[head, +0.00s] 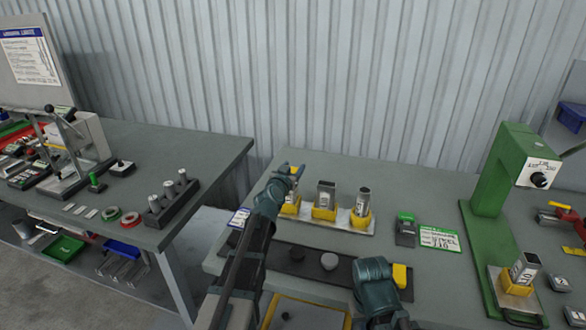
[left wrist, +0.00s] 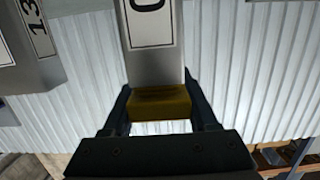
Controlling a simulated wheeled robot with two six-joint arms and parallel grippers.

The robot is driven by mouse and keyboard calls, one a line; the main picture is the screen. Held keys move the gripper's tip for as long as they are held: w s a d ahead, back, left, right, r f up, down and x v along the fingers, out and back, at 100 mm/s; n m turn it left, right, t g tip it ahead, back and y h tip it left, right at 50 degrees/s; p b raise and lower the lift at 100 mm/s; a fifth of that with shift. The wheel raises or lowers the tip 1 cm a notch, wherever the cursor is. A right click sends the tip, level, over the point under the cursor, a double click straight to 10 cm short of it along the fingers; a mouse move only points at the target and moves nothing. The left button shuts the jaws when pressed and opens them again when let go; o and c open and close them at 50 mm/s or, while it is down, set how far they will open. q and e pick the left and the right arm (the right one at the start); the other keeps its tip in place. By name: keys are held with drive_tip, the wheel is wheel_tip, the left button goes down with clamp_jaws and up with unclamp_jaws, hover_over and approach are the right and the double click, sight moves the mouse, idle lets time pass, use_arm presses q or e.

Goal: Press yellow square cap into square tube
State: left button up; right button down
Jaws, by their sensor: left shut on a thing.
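My left gripper (head: 291,173) is shut on the yellow square cap (left wrist: 160,103), which sits between its two fingers in the left wrist view. The labelled square tube (left wrist: 152,40) lines up with the cap, and its end meets the cap's edge in that view. I cannot tell how far the cap is in. In the head view the gripper is at the top of the leftmost tube (head: 291,197), which stands upright in a yellow holder. My right arm shows at the bottom, but its gripper does not.
A square tube (head: 325,192) and a round tube (head: 363,201) stand to the right in yellow holders. A gap separates the left bench (head: 200,145).

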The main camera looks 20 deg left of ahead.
use_arm(q)
drive_tip(key=shift+r, duration=0.1)
drive_tip(key=shift+r+p, duration=0.45)
drive_tip(key=shift+p, duration=0.1)
drive_tip(key=shift+f+b, duration=0.65)
drive_tip(key=shift+b, duration=0.05)
idle(1.0)
drive_tip(key=o, duration=1.4)
drive_tip(key=shift+r, duration=0.1)
drive_tip(key=shift+s, duration=0.1)
drive_tip(key=s+r+p, duration=0.2)
drive_tip(key=s, duration=1.1)
drive_tip(key=shift+s+a, duration=0.25)
